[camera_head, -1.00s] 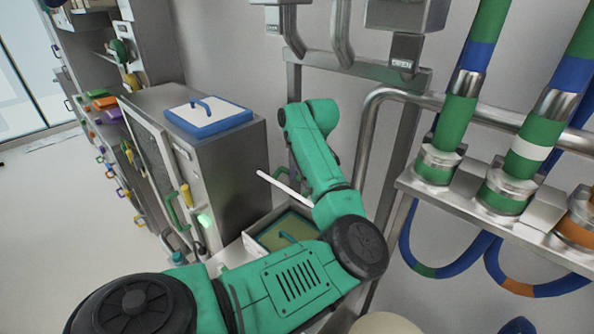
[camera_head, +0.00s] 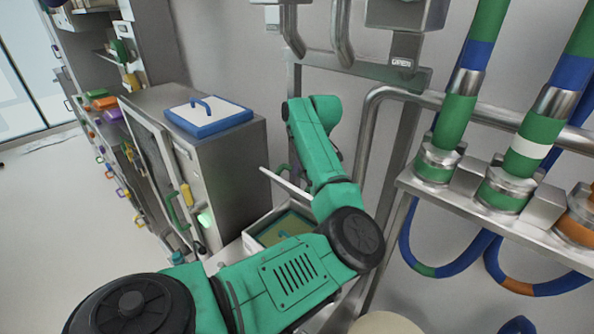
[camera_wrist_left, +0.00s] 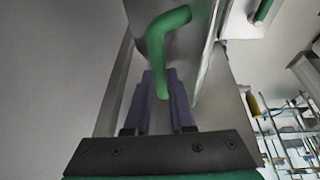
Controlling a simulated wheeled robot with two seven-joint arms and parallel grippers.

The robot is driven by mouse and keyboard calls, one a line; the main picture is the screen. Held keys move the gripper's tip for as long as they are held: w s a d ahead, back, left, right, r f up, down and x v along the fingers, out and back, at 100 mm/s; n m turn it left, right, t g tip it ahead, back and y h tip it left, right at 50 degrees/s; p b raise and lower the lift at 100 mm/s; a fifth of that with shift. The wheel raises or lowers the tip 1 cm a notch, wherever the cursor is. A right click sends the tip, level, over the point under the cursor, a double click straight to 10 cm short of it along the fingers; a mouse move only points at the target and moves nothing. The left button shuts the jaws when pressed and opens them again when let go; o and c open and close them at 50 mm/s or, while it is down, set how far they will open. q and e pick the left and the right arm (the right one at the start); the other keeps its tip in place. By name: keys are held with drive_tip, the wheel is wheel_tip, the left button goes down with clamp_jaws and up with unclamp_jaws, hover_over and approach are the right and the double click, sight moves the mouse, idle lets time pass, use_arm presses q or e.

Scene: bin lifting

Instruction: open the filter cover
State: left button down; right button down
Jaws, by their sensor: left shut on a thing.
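The filter cover (camera_head: 285,182) shows in the head view as a thin pale panel, seen nearly edge-on and tilted up above the open filter box (camera_head: 252,243). My left arm hides its right end. In the left wrist view, the green handle (camera_wrist_left: 167,28) runs down between the two purple fingers of my left gripper (camera_wrist_left: 160,78), which is shut on it. A grey metal surface lies behind the handle. In the head view, the gripper's fingers are mostly hidden behind my arm. My right gripper is in neither view.
A steel cabinet (camera_head: 232,170) with a blue-rimmed white lid (camera_head: 210,117) on top stands left of the box. Green and blue hoses (camera_head: 455,120) and a steel rail (camera_head: 500,225) are at the right. Open floor lies at the far left.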

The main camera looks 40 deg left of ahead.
use_arm(q)
drive_tip(key=w+r+p, duration=0.1)
drive_tip(key=w, duration=0.6)
drive_tip(key=shift+w+a+r, duration=0.15)
drive_tip(key=shift+w+r, duration=0.05)
drive_tip(key=shift+w, duration=0.05)
drive_tip(key=c, duration=0.8)
unclamp_jaws()
drive_tip(key=shift+o, duration=0.2)
drive_tip(key=shift+w+a+f, duration=0.15)
drive_tip(key=shift+w+f, duration=0.05)
